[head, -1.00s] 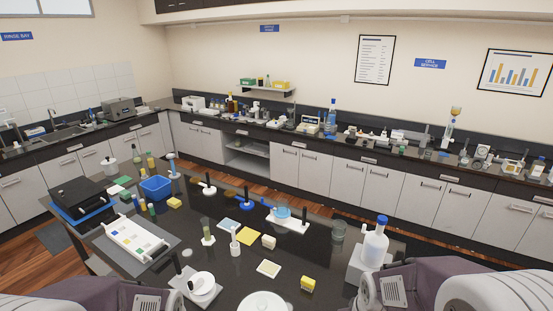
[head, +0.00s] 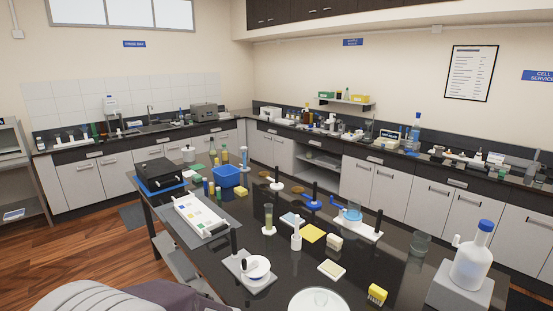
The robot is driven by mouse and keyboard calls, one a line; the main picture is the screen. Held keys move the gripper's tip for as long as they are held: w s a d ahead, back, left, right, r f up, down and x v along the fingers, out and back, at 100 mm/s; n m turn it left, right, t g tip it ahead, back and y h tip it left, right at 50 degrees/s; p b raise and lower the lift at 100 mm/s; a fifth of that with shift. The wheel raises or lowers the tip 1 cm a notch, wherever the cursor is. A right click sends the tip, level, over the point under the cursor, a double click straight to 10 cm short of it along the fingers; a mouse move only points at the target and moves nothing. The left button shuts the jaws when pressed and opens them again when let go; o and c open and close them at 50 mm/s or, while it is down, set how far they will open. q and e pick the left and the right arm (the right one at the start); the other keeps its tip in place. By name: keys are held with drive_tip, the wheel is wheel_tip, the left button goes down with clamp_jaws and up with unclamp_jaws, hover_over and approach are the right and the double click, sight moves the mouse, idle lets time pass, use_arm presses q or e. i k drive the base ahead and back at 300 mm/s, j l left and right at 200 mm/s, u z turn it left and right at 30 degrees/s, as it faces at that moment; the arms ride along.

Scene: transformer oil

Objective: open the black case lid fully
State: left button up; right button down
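The black case (head: 158,171) sits on a blue mat or tray (head: 162,187) at the far left end of the dark island table. Its lid looks closed, though it is small at this distance. A part of my own arm shows at the bottom left. Neither gripper is in view, and nothing of mine touches the case.
A white tray with coloured patches (head: 200,215) lies in front of the case. A blue bin (head: 226,176), bottles (head: 244,157) and small vials stand to its right. The wooden floor (head: 85,245) left of the island table (head: 300,270) is clear.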

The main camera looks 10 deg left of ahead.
sight(161, 167)
drive_tip(key=u, duration=1.45)
drive_tip(key=i+u, duration=0.45)
drive_tip(key=i, duration=1.85)
drive_tip(key=i+j+z, duration=0.1)
drive_tip(key=i+z, duration=0.25)
drive_tip(key=i, duration=0.25)
drive_tip(key=i+j+z, duration=0.35)
drive_tip(key=i, duration=0.2)
drive_tip(key=i+j+z, duration=0.35)
drive_tip(key=i, duration=0.15)
